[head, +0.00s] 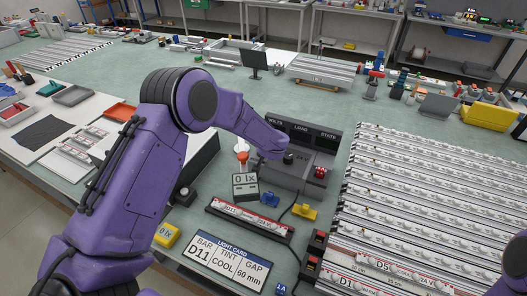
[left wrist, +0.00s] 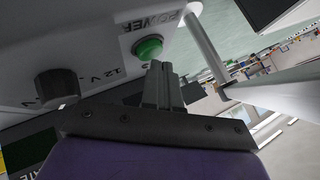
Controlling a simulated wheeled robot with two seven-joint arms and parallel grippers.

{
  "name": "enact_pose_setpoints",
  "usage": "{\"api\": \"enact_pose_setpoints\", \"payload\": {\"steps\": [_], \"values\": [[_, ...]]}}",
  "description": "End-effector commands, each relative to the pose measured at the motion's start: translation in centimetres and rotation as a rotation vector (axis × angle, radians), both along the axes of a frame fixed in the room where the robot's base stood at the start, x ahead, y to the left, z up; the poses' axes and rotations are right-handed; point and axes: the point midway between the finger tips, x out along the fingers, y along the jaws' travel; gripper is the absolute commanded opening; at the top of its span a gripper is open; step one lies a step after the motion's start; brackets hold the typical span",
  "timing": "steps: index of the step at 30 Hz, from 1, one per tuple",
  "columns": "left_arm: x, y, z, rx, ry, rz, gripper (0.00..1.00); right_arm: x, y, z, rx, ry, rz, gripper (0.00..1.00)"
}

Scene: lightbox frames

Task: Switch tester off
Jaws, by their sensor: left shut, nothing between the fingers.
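The tester (head: 303,177) is a grey box with dark displays labelled VOLTS, LOAD and STATE along its top. In the left wrist view, my left gripper (left wrist: 160,72) is shut and empty. Its tips are right beside the green POWER button (left wrist: 149,47); I cannot tell whether they touch. The knob also shows there (left wrist: 57,86). My right gripper is out of view.
A light bar (head: 250,221) and a light card (head: 226,262) lie in front. Rows of light bars (head: 420,190) fill the right. A small monitor (head: 254,58) stands behind.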

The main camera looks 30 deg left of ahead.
Motion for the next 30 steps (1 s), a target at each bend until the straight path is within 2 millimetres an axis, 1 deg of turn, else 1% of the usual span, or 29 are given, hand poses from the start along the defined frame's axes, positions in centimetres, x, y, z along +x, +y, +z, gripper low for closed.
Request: {"api": "enact_pose_setpoints", "payload": {"steps": [3,8,10,15,18,30], "values": [[0.1,0.0,1.6,-0.001,-0.003,0.002,0.00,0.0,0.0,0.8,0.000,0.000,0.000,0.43],[0.1,0.0,3.5,-0.001,-0.003,0.002,0.00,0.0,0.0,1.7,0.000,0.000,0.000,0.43],[0.1,0.0,4.0,-0.002,-0.004,0.002,0.00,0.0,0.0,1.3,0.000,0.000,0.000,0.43],[0.1,0.0,5.7,-0.001,-0.003,0.000,0.00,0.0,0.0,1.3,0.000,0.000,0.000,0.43],[0.0,0.0,6.0,-0.001,-0.002,0.001,0.00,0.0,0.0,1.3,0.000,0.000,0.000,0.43],[0.0,0.0,6.0,0.000,-0.001,0.000,0.00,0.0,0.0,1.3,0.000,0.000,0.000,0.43]]}}
